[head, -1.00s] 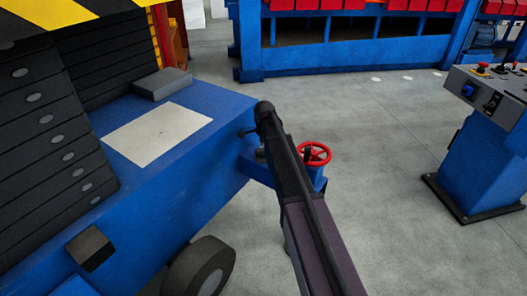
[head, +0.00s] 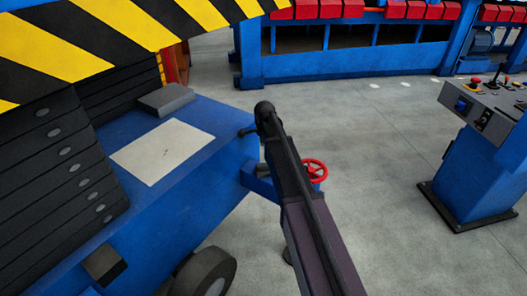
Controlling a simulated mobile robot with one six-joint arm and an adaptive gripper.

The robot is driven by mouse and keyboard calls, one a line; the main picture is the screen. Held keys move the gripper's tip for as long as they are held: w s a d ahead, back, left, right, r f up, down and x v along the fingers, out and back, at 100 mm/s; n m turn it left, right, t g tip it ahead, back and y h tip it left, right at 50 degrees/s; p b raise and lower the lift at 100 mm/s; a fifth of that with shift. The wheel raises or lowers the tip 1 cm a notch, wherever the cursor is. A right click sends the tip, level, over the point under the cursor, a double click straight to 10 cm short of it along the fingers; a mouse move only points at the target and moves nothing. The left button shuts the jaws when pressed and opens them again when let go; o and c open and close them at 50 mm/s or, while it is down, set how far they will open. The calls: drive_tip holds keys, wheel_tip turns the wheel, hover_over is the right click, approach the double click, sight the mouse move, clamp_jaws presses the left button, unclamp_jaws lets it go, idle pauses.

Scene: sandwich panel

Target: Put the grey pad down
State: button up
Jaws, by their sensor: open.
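The grey pad (head: 166,99) is a flat, dark grey block. It lies on the blue platform (head: 215,140) at the left, near the platform's back edge and beside the dark stacked slabs. A pale square plate (head: 162,151) lies flat on the platform in front of the pad. My arm reaches up from the bottom through the middle of the view. My gripper (head: 247,131) shows only as a small dark part left of the arm's end, open and clear of the pad. The rest of it is hidden behind the arm.
A yellow-and-black striped beam (head: 110,40) overhangs the stacked slabs (head: 60,175) at left. A red handwheel (head: 314,170) is just right of my arm. A blue control console (head: 475,165) stands at right. Grey floor (head: 370,150) between them is clear.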

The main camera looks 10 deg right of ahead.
drive_tip(key=shift+r+p, duration=0.6)
drive_tip(key=shift+r, duration=0.3)
drive_tip(key=shift+s, duration=0.1)
drive_tip(key=s+n, duration=1.8)
drive_tip(key=s, duration=1.1)
wheel_tip(320, 180, up, 25)
drive_tip(key=p, duration=2.5)
drive_tip(key=shift+r, duration=0.2)
drive_tip(key=shift+c, duration=0.2)
